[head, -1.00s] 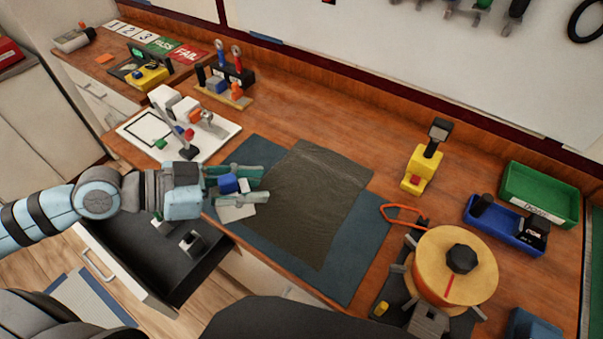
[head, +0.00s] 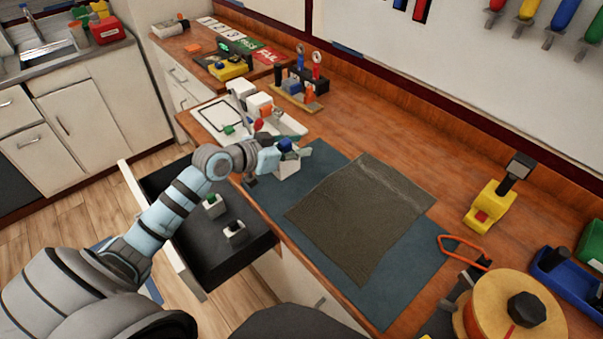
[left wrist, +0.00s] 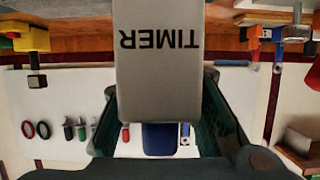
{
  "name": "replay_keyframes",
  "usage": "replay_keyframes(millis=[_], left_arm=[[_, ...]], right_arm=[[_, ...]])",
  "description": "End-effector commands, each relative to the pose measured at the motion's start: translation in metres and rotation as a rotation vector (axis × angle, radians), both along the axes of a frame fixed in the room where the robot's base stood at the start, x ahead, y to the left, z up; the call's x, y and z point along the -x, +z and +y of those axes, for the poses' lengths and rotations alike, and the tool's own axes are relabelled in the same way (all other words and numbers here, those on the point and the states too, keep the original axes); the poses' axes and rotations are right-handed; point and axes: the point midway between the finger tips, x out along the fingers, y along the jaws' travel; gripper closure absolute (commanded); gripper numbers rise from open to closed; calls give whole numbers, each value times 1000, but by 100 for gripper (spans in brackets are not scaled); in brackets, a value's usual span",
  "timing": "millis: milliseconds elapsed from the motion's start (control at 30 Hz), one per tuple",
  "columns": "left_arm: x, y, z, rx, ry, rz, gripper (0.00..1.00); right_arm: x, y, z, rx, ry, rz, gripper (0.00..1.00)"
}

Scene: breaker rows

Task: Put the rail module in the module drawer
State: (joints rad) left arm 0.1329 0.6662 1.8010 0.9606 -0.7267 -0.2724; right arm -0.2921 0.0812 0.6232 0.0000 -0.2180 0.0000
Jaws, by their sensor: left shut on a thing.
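The rail module (head: 287,169) is a pale block with a blue top part; in the left wrist view its grey face (left wrist: 160,75) reads TIMER, upside down. My left gripper (head: 292,152) is shut on it near the left corner of the blue mat. Its dark fingers (left wrist: 160,118) flank the module in the left wrist view. The module drawer (head: 200,262) stands open left of the bench, below the gripper. Inside are a pale module with a green top (head: 213,207) and one with a black top (head: 235,233). My right gripper is not in view.
A dark cloth (head: 360,220) lies on the blue mat (head: 375,302). A white board with small parts (head: 215,113) and a tool stand (head: 298,100) are beyond the gripper. A yellow device (head: 490,205) and a round wooden spool (head: 490,325) are at right. The drawer has bare floor.

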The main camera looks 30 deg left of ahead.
Motion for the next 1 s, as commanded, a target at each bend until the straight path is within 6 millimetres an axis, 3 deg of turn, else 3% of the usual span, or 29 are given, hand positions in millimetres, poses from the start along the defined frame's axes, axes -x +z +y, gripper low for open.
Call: replay_keyframes(millis=[33,333,733,767,800,867,1000], left_arm=[[0,-13,0,2,1,1,100],[0,-63,0,1,0,-1,100],[0,-70,0,-2,-1,-3,100],[0,-69,0,-1,-1,-2,67],[0,-69,0,-1,-1,-2,61],[0,-68,0,-1,-1,-2,52],[0,-68,0,-1,-1,-2,52]], right_arm=[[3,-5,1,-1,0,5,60],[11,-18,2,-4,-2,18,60],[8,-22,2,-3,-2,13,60],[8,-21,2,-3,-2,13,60],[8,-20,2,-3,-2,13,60],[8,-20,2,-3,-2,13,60],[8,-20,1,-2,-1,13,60]])
